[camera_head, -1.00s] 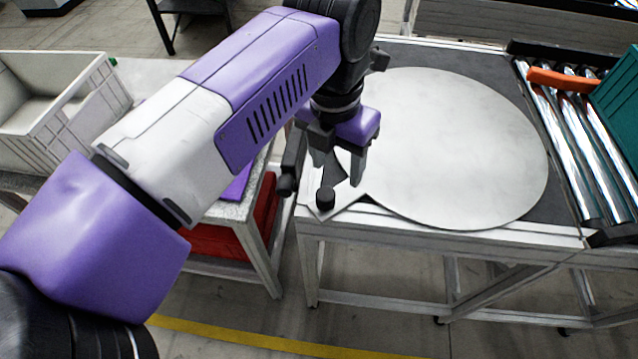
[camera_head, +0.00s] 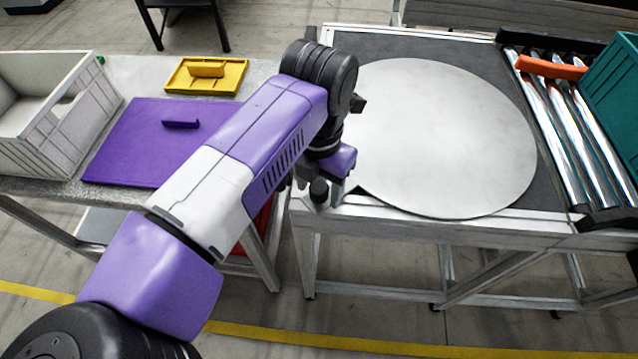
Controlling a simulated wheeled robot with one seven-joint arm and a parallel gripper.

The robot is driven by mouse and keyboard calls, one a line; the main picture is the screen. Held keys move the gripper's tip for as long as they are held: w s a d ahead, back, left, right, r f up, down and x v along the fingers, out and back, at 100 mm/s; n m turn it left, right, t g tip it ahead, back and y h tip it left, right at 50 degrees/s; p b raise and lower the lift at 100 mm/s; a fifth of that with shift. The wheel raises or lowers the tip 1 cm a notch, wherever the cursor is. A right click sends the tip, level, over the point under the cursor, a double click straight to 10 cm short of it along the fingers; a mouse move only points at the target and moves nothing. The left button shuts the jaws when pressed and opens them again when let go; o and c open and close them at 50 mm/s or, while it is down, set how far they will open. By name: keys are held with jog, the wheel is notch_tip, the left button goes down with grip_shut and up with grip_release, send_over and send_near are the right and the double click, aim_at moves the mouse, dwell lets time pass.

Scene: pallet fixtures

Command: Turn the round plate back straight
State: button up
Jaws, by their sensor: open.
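The round plate (camera_head: 440,135) is a large, flat, pale grey metal disc. It lies on the dark top of the metal-framed table (camera_head: 385,45), and its near edge reaches the front rail. My gripper (camera_head: 327,188) is open, low over the table's near left corner, at the left edge of the plate. A short black knob (camera_head: 319,188) shows by the fingers. The plate's left edge is partly hidden behind my arm and gripper, so I cannot tell whether the fingers touch anything.
To the right are shiny rollers (camera_head: 580,125), an orange bar (camera_head: 550,67) and a teal crate (camera_head: 615,85). The left table holds a purple board (camera_head: 135,140) with a handle, a yellow piece (camera_head: 225,85) and a grey crate (camera_head: 70,125). Floor in front is clear.

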grip_shut()
dwell(1.4)
